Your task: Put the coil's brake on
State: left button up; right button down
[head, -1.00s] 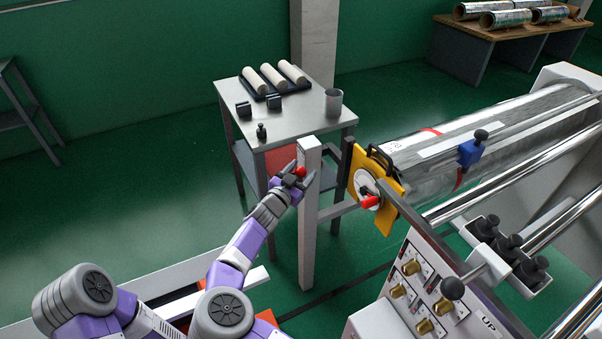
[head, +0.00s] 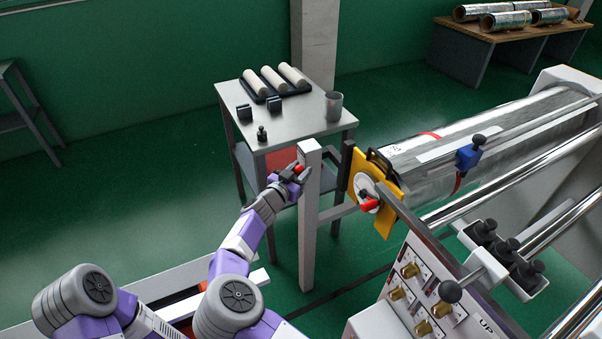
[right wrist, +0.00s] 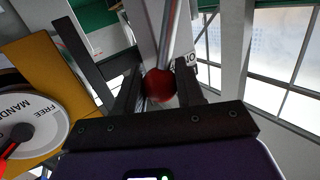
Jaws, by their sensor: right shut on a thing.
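The foil coil (head: 520,125) lies on its roller stand at the right. Its near end has a yellow plate (head: 385,216) with a white dial (head: 365,184) and a red handle (head: 370,205). A red ball knob (head: 299,168) is beside the top of a grey post (head: 309,210), left of the coil. My right gripper (head: 290,174) is shut on this knob. In the right wrist view the red knob (right wrist: 160,86) sits on a metal rod between the fingers, which partly cover it. The dial (right wrist: 35,118) there reads "FREE" and part of "MAND". My left gripper is not in view.
A small table (head: 300,112) behind the post carries white rolls, dark blocks and a grey cup (head: 334,105). A control panel (head: 420,295) with brass knobs is at lower right. A bench (head: 480,40) with foil rolls stands far back. Green floor at left is clear.

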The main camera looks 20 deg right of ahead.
jog(key=shift+w+a+r+n+p, duration=0.2)
jog(key=shift+w+n+p, duration=0.1)
jog(key=shift+w+n, duration=0.25)
jog(key=c, duration=0.7)
grip_release()
jog(key=shift+c, duration=0.2)
jog(key=shift+d, duration=0.1)
jog(key=v, duration=0.7)
jog(key=shift+s+a+r, duration=0.2)
jog(key=shift+a, duration=0.05)
jog(key=shift+p, duration=0.3)
